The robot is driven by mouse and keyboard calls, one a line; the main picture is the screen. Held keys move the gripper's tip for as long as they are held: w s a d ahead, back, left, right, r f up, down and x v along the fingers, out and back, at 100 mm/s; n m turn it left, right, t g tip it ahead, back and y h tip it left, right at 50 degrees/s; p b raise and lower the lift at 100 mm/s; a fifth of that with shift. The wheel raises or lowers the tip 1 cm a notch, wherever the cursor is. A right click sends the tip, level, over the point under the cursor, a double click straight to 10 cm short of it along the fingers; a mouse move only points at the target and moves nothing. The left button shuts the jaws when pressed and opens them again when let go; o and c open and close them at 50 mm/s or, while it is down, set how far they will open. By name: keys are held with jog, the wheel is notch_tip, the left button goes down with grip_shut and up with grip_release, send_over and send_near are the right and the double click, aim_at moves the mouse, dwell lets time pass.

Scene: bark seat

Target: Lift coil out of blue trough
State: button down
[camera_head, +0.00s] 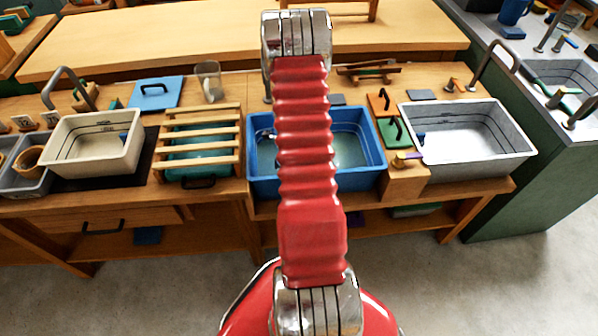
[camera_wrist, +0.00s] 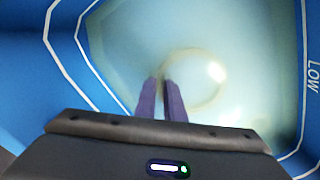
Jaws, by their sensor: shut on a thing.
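The blue trough (camera_head: 262,183) stands on the wooden bench in the middle of the head view, partly covered by my red arm. In the wrist view its blue wall (camera_wrist: 25,75) with white lines surrounds a pale, watery interior. A pale, ring-shaped coil (camera_wrist: 188,52) lies faint and blurred there, at the tips of my gripper. My gripper (camera_wrist: 160,84) has two purple fingers close together, shut on the near left edge of the coil. The coil's height above the trough floor cannot be told. In the head view the gripper and coil are hidden behind my arm.
A slatted wooden rack (camera_head: 228,143) is close on the left, then a cream basin (camera_head: 130,160). A glass (camera_head: 209,82) and a blue board (camera_head: 155,93) sit behind.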

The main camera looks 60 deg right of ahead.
jog(key=shift+r, duration=0.1)
dwell(0.3)
notch_tip(320, 180, up, 18)
dwell(0.7)
jog(key=shift+s, duration=0.15)
dwell(0.4)
